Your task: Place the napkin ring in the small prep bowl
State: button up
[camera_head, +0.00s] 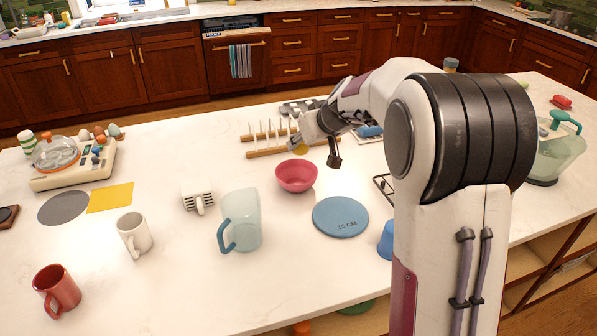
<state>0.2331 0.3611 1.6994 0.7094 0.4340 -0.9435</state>
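The small prep bowl looks to be the pink-red bowl (296,178), upright on the white counter near the middle. My gripper (317,152) is just behind and above the bowl, pointing down. Its dark right fingertip and grey left fingertip stand apart, so it looks open. A small yellowish thing (300,149) shows by the left fingertip; I cannot tell whether it is the napkin ring or whether it touches the finger. I cannot make out the napkin ring for sure. The bowl's visible inside looks empty.
A wooden peg rack (264,153) stands behind the bowl. A blue round board (340,216), a clear pitcher (241,222), a white mug (134,235) and a red mug (57,290) stand nearer. A scale (73,170) is at left. The front middle counter is clear.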

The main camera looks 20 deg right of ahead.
jog(key=shift+f, duration=2.85)
jog(key=shift+f, duration=2.1)
jog(key=shift+f, duration=0.4)
jog(key=o, duration=0.7)
jog(key=shift+r, duration=0.3)
